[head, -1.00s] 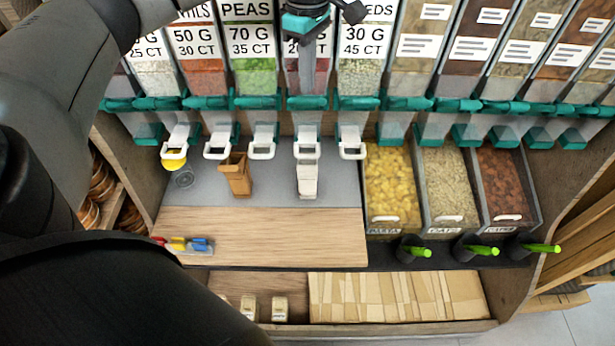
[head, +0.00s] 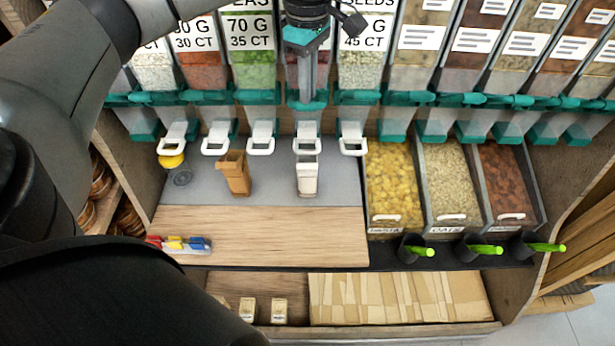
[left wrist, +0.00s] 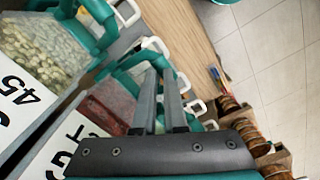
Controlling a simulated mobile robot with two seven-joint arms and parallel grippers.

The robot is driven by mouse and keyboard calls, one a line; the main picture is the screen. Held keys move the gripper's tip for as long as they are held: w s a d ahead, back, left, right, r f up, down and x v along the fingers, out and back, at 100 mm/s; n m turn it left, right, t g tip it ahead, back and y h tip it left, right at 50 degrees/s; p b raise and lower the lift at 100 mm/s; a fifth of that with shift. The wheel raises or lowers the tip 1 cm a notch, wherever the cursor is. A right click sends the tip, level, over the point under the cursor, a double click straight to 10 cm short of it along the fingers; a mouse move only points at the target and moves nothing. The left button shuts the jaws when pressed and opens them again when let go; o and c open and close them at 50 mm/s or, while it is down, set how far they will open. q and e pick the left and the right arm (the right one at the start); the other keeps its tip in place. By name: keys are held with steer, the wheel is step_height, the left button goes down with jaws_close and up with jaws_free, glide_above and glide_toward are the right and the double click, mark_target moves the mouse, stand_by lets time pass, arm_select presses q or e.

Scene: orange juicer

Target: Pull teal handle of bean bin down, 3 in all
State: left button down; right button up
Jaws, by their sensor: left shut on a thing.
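My left gripper (head: 306,98) comes down in front of the bean bin, the dark red bin between the green peas and the pale seeds. Its fingers are shut on that bin's teal handle (head: 307,106), which they largely cover. In the left wrist view the two grey fingers (left wrist: 165,85) lie close together by the teal handle bar. The bean bin's red contents (left wrist: 110,103) show beside them. Below its white spout frame (head: 306,145), a small white container (head: 307,178) stands upright on the grey counter. My right gripper is not in view.
Open bins of yellow pasta (head: 394,180), oats (head: 449,180) and red-brown pieces (head: 506,180) are to the right. The wooden board (head: 265,236) in front is largely clear.

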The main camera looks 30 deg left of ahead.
arm_select(q)
steer(key=shift+s+f+b, duration=0.2)
steer(key=shift+f+b, duration=0.75)
steer(key=shift+f, duration=0.75)
steer(key=shift+r, duration=0.2)
step_height(320, 180, up, 6)
steer(key=w+p, duration=0.1)
steer(key=p, duration=0.3)
steer(key=shift+a+p, duration=0.25)
steer(key=shift+p, duration=0.15)
steer(key=shift+r, duration=0.1)
steer(key=shift+s+d+r+p, duration=0.25)
steer(key=shift+s+r+p, duration=0.1)
steer(key=shift+r+p, duration=0.2)
steer(key=shift+s+d+r+p, duration=0.2)
steer(key=shift+s+r+p, duration=0.2)
steer(key=shift+r, duration=0.25)
steer(key=s+r, duration=0.1)
steer(key=s+d+r+p, duration=0.1)
steer(key=shift+d+r+p, duration=0.1)
steer(key=shift+r+p, duration=0.2)
